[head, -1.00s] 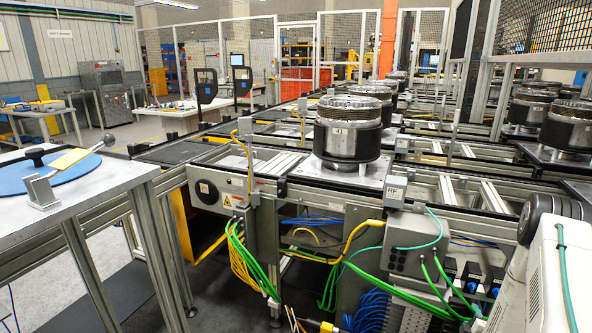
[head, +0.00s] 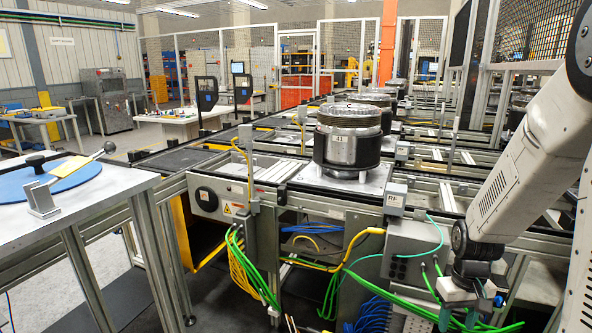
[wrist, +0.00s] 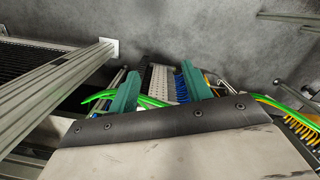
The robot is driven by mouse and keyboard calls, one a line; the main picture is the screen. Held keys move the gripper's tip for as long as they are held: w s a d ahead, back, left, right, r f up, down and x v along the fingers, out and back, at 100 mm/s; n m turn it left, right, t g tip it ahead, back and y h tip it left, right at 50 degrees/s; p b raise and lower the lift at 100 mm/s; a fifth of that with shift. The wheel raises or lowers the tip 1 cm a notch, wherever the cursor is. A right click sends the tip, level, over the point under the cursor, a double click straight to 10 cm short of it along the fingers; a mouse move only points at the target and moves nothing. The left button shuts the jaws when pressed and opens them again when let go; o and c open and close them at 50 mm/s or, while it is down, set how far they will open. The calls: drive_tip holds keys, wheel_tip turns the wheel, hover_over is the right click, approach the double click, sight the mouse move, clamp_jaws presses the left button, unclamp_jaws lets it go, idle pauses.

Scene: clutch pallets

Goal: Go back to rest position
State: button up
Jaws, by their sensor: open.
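My gripper (head: 472,310) is at the lower right of the head view, hanging below my arm in front of the conveyor's cable boxes. In the wrist view my gripper (wrist: 160,88) shows two teal fingers spread apart with nothing between them. A dark, ribbed clutch stack (head: 347,150) marked 41 stands upright on a metal pallet (head: 318,178) on the conveyor, well apart from my gripper.
A grey control box (head: 398,240) with green cables is close to my gripper. A table (head: 95,205) with a blue disc (head: 70,178) stands at the left. The conveyor frame (head: 255,205) runs across the middle. Dark floor shows between table and conveyor.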

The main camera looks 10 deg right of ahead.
drive_tip(key=s+a+r+t, duration=0.1)
drive_tip(key=s+a+r, duration=0.6)
drive_tip(key=r, duration=0.4)
drive_tip(key=s+a+r+n+t, duration=0.1)
drive_tip(key=s+a+r, duration=0.7)
drive_tip(key=a+r, duration=0.2)
drive_tip(key=shift+s+r+n, duration=0.2)
drive_tip(key=shift+r+n, duration=0.1)
drive_tip(key=shift+r, duration=0.35)
